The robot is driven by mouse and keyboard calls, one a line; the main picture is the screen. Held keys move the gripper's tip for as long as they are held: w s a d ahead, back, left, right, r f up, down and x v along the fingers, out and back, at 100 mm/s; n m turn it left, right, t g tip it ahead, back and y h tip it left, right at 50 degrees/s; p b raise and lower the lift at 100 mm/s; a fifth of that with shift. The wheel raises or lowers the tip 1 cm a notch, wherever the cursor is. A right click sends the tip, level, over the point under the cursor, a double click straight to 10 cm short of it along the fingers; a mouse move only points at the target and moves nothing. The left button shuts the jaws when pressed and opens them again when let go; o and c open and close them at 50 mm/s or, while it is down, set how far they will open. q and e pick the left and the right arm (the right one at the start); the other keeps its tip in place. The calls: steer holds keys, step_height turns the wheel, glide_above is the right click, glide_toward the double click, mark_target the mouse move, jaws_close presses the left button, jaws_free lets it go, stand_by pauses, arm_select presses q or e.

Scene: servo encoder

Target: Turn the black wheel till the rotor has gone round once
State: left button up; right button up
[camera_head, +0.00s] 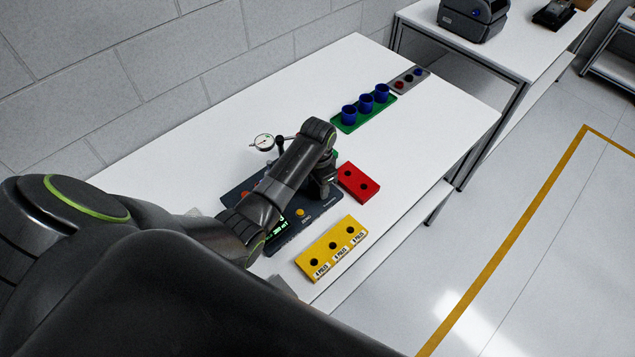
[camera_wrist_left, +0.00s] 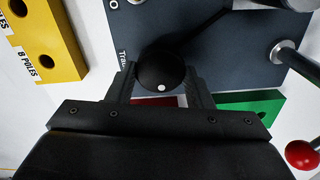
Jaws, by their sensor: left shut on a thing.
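The black wheel (camera_wrist_left: 160,72) is a round dark knob with a white dot near its lower edge in the left wrist view. It sits between the two fingers of my left gripper (camera_wrist_left: 163,84), which is shut on it. In the head view my left gripper (camera_head: 323,188) points down at the right end of the dark panel (camera_head: 290,238), and my arm hides the wheel and much of the panel. The panel also shows in the left wrist view (camera_wrist_left: 227,57). I cannot make out the rotor. My right gripper is not in view.
A yellow block (camera_head: 322,258) with pole labels and a red block (camera_head: 366,190) lie beside the panel. A green tray (camera_head: 345,129) holds blue cups farther back. The white table (camera_head: 420,150) is clear at right.

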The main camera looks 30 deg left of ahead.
arm_select(q)
steer(key=shift+r+m, duration=0.1)
steer(key=shift+m, duration=1.6)
steer(key=shift+d, duration=0.1)
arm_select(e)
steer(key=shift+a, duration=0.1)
arm_select(q)
steer(key=o, duration=1)
steer(key=shift+w, duration=0.1)
